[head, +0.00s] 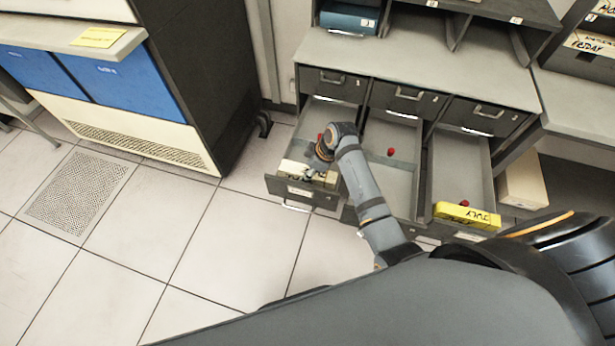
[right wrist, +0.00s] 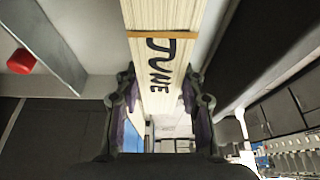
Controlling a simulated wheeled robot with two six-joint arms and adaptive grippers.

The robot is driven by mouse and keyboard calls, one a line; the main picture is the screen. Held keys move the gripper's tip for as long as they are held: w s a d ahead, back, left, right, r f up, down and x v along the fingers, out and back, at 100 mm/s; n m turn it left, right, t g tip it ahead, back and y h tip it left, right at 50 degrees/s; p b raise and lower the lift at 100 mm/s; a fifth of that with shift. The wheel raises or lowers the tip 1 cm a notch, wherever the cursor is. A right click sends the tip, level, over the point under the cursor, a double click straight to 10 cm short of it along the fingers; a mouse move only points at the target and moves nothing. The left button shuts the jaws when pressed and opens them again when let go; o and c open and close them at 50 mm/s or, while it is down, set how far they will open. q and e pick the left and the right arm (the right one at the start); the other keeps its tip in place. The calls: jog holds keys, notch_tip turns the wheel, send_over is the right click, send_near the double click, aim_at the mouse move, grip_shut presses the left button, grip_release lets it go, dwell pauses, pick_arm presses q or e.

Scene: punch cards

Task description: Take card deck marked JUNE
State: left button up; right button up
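The JUNE card deck (right wrist: 160,60) is a cream stack with black letters and an orange-brown band across it. It fills the space between the fingertips of my right gripper (right wrist: 160,85) in the right wrist view, and both fingertips appear to touch its sides. In the head view this gripper (head: 318,160) is at the front of the open left drawer (head: 277,186). A cream deck (head: 298,168) shows beside and under its fingers there, partly hidden; whether it is clear of the drawer floor cannot be told. My left gripper is not in view.
The middle drawer (head: 402,137) is open with a red knob (head: 391,152). The right drawer (head: 457,165) is open and holds a yellow JULY deck (head: 467,215) at its front. A cream box (head: 522,181) stands right of the drawers. Tiled floor (head: 215,250) lies clear at left.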

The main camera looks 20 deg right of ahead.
grip_shut()
jog(key=shift+r, duration=0.1)
